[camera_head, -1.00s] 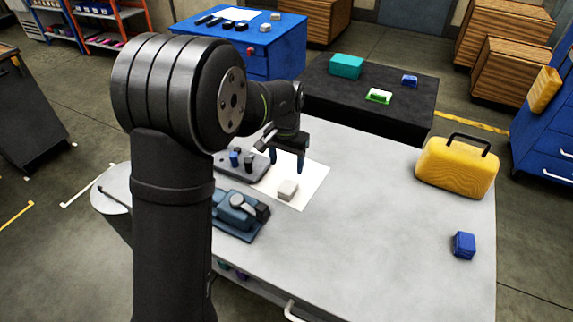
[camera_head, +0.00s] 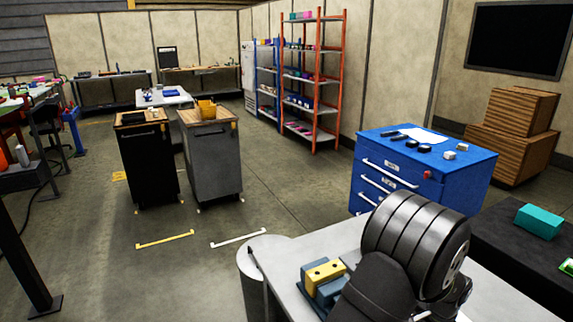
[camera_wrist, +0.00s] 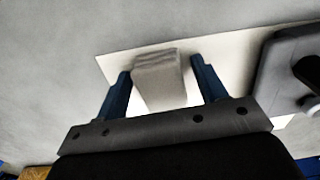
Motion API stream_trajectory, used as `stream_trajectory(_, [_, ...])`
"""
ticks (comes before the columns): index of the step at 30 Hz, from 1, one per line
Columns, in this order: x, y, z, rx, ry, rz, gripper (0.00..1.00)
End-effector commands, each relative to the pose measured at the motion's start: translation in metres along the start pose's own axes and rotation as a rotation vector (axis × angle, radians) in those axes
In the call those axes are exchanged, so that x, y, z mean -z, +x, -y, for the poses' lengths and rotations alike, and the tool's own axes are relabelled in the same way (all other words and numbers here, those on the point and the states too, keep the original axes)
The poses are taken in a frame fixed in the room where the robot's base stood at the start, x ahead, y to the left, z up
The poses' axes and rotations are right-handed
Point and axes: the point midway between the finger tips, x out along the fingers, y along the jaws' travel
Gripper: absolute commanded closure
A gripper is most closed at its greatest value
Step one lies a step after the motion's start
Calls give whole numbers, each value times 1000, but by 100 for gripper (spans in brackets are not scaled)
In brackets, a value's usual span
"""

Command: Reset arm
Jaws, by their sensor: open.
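My gripper (camera_wrist: 161,68) shows in the wrist view with its two blue fingers spread apart. A pale grey block (camera_wrist: 160,75) appears in the gap between the fingers, with space on both sides. It lies on a white sheet (camera_wrist: 228,62) on the grey tabletop. I cannot tell how far the fingertips are above the sheet. In the head view my dark arm (camera_head: 410,245) stands at the lower right, and my gripper and the block are out of sight there.
In the head view a blue-and-yellow fixture (camera_head: 326,272) sits on the table beside my arm. A blue drawer cabinet (camera_head: 425,175) and a black bench with a teal box (camera_head: 538,221) stand behind. In the wrist view a dark grey fixture (camera_wrist: 290,70) is right of the sheet.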

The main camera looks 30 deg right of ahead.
Motion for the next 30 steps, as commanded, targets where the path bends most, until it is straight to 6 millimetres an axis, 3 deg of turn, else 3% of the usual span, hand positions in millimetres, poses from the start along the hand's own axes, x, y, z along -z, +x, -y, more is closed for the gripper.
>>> stream_trajectory(1, [2, -14, 0, 2, 0, -8, 35])
stream_trajectory(6, [1, -32, 0, 1, 0, -6, 35])
stream_trajectory(14, [1, -39, 0, 1, 0, -4, 35])
stream_trajectory(23, [1, -35, 0, 1, 0, -2, 35])
stream_trajectory(30, [0, -1, 0, 0, 0, 0, 35])
